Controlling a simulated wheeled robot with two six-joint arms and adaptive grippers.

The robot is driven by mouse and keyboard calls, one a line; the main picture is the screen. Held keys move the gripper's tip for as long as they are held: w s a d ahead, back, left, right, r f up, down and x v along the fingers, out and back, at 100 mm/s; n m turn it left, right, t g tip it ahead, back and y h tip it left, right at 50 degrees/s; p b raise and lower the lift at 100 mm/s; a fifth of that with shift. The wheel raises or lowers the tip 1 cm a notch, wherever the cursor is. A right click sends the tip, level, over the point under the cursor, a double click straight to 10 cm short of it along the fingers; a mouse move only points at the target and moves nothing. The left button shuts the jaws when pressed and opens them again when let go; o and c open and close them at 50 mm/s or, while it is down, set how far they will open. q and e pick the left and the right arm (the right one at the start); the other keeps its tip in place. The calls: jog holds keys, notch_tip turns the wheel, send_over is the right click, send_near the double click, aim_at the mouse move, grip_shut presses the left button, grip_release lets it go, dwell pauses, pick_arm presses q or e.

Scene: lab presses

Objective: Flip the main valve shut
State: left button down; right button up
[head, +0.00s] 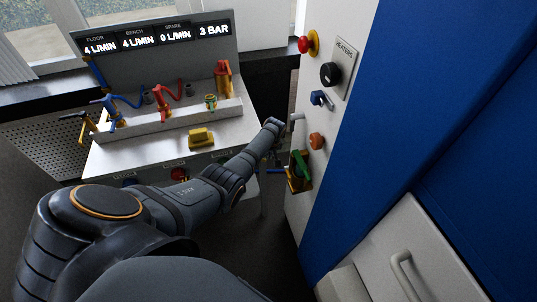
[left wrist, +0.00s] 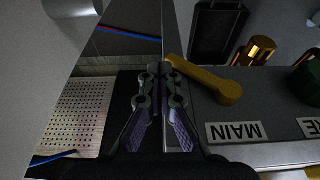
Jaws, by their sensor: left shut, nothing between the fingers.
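The main valve's yellow lever (left wrist: 205,82) shows in the left wrist view, beside an upside-down MAIN label (left wrist: 234,132). It slants from a round hub at right to a tip beside my fingertips. I cannot tell whether they touch. My left gripper (left wrist: 154,70) is shut and empty. In the head view my left gripper (head: 278,128) is at the end of my outstretched arm, between the bench and the white cabinet. I cannot make out the main lever in the head view; my arm covers part of the bench front. My right gripper is out of view.
The white bench (head: 115,158) carries coloured valves and a yellow block (head: 201,138). A display (head: 213,30) above reads 3 BAR. The white cabinet side (head: 300,85) has a red button (head: 304,45), several knobs and a green handle (head: 300,165) close to my gripper.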

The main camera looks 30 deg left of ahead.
pick_arm(q)
jog(key=shift+r, duration=0.1)
jog(key=v, duration=1.1)
jog(key=shift+r, duration=0.4)
